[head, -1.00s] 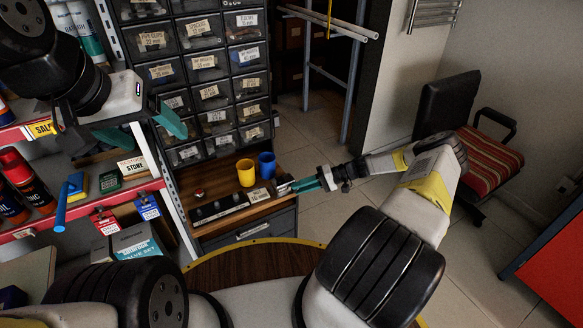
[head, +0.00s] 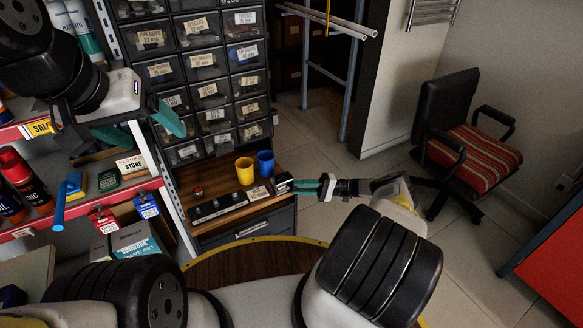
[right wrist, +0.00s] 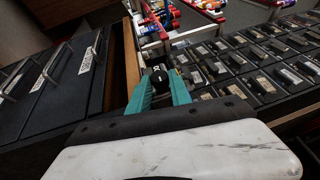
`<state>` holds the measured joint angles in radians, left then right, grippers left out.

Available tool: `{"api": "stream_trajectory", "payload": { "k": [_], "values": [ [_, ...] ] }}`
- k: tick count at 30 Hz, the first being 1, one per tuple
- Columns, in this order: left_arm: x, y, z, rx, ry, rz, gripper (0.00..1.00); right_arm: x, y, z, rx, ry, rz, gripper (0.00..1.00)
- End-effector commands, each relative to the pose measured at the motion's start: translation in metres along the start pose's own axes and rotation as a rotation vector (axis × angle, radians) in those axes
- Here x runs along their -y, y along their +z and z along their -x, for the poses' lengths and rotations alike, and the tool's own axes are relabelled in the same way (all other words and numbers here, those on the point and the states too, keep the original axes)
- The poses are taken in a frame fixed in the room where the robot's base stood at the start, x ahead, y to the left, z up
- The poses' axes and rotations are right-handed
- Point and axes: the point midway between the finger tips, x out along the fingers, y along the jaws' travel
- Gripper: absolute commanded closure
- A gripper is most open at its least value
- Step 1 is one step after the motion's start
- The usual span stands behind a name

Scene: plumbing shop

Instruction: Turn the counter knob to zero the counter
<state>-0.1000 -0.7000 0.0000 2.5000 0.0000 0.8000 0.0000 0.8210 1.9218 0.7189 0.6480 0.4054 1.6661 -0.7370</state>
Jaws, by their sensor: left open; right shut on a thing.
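The counter (head: 283,183) is a small dark box with a metallic look at the right end of the wooden shelf, beside a paper label. My right gripper (head: 299,186) reaches it from the right, with its teal fingers at the box's side. In the right wrist view the black round knob (right wrist: 159,78) with a light mark sits between the fingertips of my right gripper (right wrist: 160,84), which are shut on it. The counter's digits cannot be read. My left gripper (head: 148,128) is open and empty at the upper left, in front of the shelving.
A yellow cup (head: 245,171) and a blue cup (head: 266,164) stand on the shelf behind the counter. A black strip with knobs (head: 218,206) lies to its left. Labelled drawers (head: 207,92) rise behind. A chair (head: 470,150) stands right, with open floor between.

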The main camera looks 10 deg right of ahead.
Motion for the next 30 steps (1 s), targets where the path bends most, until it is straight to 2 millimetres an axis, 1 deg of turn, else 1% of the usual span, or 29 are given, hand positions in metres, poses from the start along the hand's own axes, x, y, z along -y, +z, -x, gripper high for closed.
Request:
{"api": "stream_trajectory", "payload": {
  "k": [11, 12, 14, 15, 23, 30],
  "values": [
    [0.0, 0.0, 0.0, 0.0, 0.0, 0.0, 0.2, -0.0007, 0.0003, -0.0002, 0.001, -0.001, -0.002, 1.0],
    [0.0, 0.0, 0.0, 0.0, 0.0, 0.0, 0.2, -0.0007, 0.0003, -0.0002, 0.001, -0.001, -0.002, 0.68],
    [0.0, 0.0, 0.0, 0.0, 0.0, 0.0, 0.2, -0.0006, 0.0003, -0.0003, 0.001, -0.001, -0.002, 0.56],
    [0.0, 0.0, 0.0, 0.0, 0.0, 0.0, 0.2, -0.0006, 0.0003, -0.0003, 0.001, -0.001, -0.002, 0.54],
    [0.0, 0.0, 0.0, 0.0, 0.0, 0.0, 0.2, -0.0009, 0.0, -0.0004, 0.0, 0.004, -0.001, 0.54],
    [0.0, 0.0, 0.0, 0.0, 0.0, 0.0, 0.2, 0.0028, -0.0005, 0.001, -0.001, 0.087, 0.034, 0.54]
  ]
}}
